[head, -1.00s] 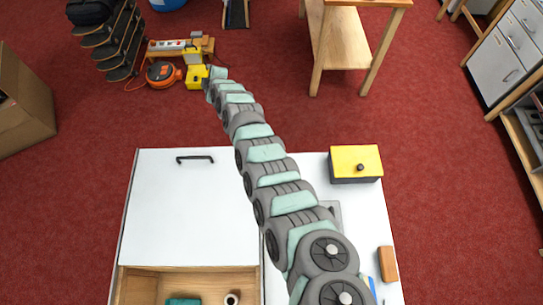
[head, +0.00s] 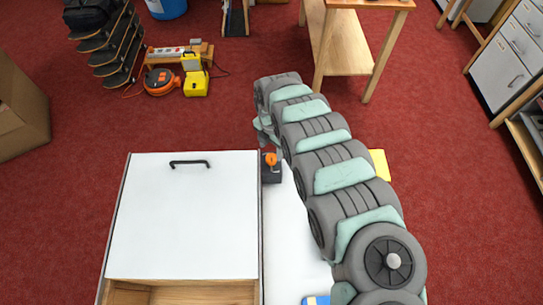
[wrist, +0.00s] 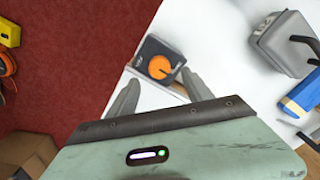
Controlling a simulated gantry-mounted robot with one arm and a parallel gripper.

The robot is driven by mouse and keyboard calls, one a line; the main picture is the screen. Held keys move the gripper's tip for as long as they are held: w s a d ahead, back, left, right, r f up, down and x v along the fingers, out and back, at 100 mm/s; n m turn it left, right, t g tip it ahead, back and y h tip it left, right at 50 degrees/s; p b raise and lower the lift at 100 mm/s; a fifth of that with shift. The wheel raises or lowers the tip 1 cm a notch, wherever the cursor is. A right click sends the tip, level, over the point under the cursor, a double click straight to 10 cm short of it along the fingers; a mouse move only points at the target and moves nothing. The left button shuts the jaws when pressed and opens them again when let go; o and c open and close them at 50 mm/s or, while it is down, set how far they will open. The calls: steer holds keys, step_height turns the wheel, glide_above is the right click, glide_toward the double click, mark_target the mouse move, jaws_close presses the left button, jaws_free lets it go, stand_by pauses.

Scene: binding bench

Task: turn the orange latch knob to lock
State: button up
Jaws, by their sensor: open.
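The orange latch knob (head: 271,159) sits on a dark block (head: 272,174) at the far edge of the white bench top, right of the white lid panel. In the wrist view the round orange knob (wrist: 159,67) faces the camera on its dark square block (wrist: 148,50). A dark mark on it runs toward the lower right. My gripper (wrist: 160,82) is open and empty, its two grey fingers spread on either side of the knob's lower part in the picture. I cannot tell whether they touch it. In the head view my gripper (head: 262,134) is just beyond the knob, partly hidden.
A white lid panel (head: 185,220) with a black handle is left of the knob. A yellow box (head: 380,164) is mostly behind my arm. In the wrist view a grey case (wrist: 283,42) and a blue object (wrist: 303,96) lie to the right. Red floor lies beyond the bench.

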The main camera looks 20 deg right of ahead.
mark_target(271, 158)
steer(key=shift+f+b, duration=0.3)
steer(key=shift+f, duration=2.5)
jaws_close()
